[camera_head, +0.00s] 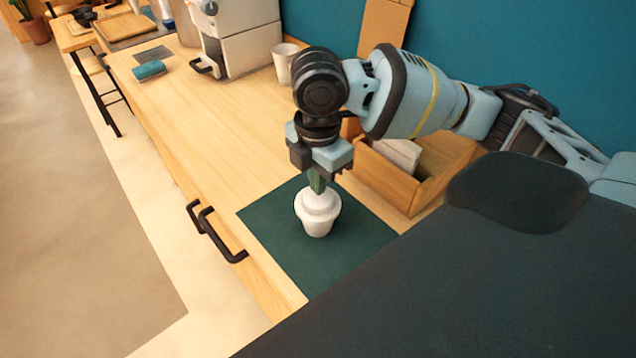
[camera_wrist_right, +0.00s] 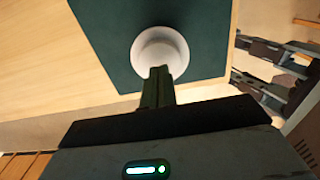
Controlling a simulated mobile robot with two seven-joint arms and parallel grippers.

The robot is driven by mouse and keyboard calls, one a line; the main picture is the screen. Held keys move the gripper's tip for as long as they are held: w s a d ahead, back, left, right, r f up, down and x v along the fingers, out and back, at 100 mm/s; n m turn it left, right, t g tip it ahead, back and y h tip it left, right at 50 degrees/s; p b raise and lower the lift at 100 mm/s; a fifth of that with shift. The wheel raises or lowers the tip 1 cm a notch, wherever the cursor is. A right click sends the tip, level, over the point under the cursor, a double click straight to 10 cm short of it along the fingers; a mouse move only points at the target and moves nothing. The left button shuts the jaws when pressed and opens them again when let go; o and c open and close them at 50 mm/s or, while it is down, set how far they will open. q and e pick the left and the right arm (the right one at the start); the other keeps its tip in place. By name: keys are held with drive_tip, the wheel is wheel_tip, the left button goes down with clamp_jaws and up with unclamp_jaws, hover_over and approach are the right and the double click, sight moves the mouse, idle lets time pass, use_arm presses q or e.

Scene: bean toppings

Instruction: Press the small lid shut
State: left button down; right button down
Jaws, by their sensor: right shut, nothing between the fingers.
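A white cup (camera_head: 318,222) with a white lid (camera_head: 318,201) on top stands upright on the dark green mat (camera_head: 282,240). The lid also shows from above in the right wrist view (camera_wrist_right: 158,50), round and pale. My right gripper (camera_head: 317,184) points down over the lid, with its green fingertips together and nothing between them. In the right wrist view the fingertips (camera_wrist_right: 157,72) overlap the lid's near edge; I cannot tell whether they touch it. Whether the lid is fully seated cannot be made out. My left gripper is not in view.
A wooden box (camera_head: 400,188) with a white item inside stands right of the mat, below my right arm. A white mug (camera_head: 286,62) and a coffee machine (camera_head: 240,45) stand farther back. The counter left of the mat is clear (camera_head: 215,130).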

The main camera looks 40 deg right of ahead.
drive_tip(key=shift+f, duration=0.85)
idle(0.7)
